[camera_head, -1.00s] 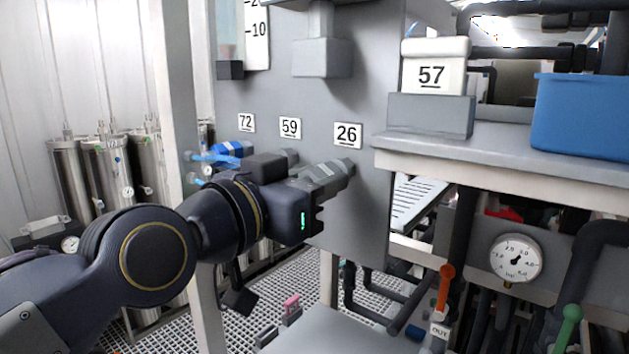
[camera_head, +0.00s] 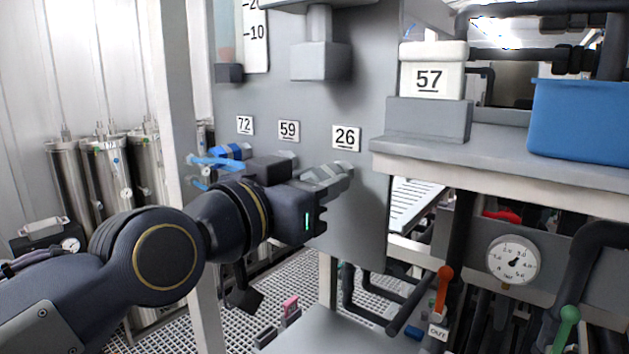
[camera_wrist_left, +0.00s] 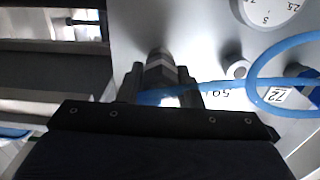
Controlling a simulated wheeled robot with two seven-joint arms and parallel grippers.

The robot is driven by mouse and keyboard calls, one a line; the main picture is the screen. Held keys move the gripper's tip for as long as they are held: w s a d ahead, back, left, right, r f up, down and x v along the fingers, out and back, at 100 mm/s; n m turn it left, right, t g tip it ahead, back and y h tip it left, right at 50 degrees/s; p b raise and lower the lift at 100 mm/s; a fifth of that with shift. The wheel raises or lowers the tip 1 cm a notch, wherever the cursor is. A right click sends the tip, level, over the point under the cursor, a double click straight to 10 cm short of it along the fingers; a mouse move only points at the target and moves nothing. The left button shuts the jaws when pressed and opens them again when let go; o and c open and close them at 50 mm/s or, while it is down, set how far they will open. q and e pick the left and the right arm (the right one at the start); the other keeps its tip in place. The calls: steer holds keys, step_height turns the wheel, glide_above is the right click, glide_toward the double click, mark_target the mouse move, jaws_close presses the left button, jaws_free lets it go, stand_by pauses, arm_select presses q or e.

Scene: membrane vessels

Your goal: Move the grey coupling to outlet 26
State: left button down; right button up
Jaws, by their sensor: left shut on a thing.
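The grey coupling (camera_head: 325,174), with a lighter band, is just below the 26 label (camera_head: 346,138) on the grey panel. My left gripper (camera_head: 332,180) is shut on it. In the left wrist view the coupling (camera_wrist_left: 160,72) sits between the two dark fingers of the gripper (camera_wrist_left: 163,88), in line with a stub at the panel. Whether it is fully seated on outlet 26 cannot be told. My right gripper is not in view.
The 59 label (camera_head: 288,130) and 72 label (camera_head: 245,125) are to the left, with a blue coupling (camera_head: 230,151) under 72. A blue hose (camera_wrist_left: 285,50) loops beside the gripper. A shelf (camera_head: 500,150) with a blue bin (camera_head: 580,120) juts out at right.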

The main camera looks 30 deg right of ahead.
arm_select(q)
steer(key=shift+d, duration=0.2)
steer(key=c, duration=0.9)
jaws_free()
steer(key=shift+a, duration=0.35)
steer(key=b+v, duration=0.3)
steer(key=v, duration=0.4)
steer(key=shift+s+b, duration=0.1)
steer(key=shift+b, duration=0.25)
